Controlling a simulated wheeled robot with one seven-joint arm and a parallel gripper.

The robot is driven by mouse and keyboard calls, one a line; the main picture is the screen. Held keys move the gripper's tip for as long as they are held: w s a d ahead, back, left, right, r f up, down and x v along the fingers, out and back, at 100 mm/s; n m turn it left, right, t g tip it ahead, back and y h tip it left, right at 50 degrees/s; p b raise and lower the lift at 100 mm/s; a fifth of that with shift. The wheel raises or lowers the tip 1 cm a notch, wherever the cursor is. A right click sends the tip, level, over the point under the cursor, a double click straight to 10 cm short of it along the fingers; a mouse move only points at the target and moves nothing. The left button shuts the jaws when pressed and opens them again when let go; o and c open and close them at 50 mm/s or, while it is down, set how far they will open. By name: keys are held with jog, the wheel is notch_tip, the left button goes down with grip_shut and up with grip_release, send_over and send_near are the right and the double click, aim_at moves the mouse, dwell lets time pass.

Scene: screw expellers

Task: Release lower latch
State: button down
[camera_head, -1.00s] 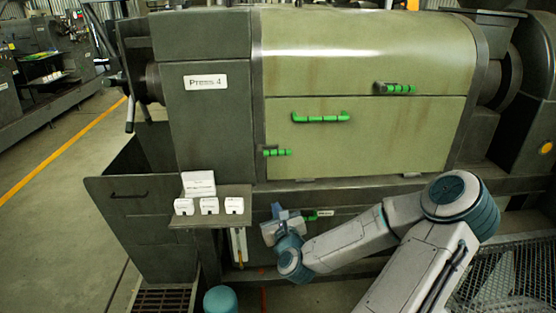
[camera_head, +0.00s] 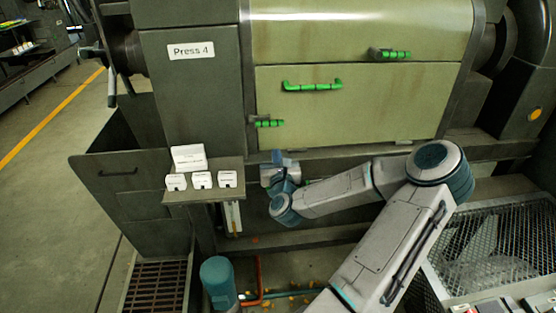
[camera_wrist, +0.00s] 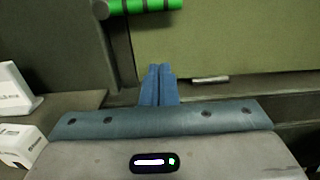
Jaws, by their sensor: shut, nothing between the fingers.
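The lower latch (camera_head: 268,123) is a green ribbed bar at the lower left edge of the press's pale green door panel (camera_head: 350,105). In the wrist view, part of the latch (camera_wrist: 140,6) shows at the top edge, with a round grey end at its left. My gripper (camera_head: 278,156) is below the latch and apart from it, beside the small shelf. In the wrist view, my gripper's blue fingers (camera_wrist: 158,68) are shut together and empty, pointing up towards the panel's lower edge. The upper latch (camera_head: 392,54) is a similar green bar, higher on the right.
A green handle (camera_head: 312,85) sticks out of the door panel. A shelf (camera_head: 203,192) with several white boxes (camera_head: 188,158) juts out left of my gripper. A ledge (camera_head: 350,155) runs below the door. A mesh-topped bin (camera_head: 490,235) stands at right.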

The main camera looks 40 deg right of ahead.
jog(key=w+d+r+p, duration=0.2)
jog(key=w+r, duration=0.2)
jog(key=shift+w+d+p, duration=0.3)
jog(key=shift+d+p, duration=0.05)
jog(key=shift+p, duration=0.05)
jog(key=shift+s+d+r, duration=0.1)
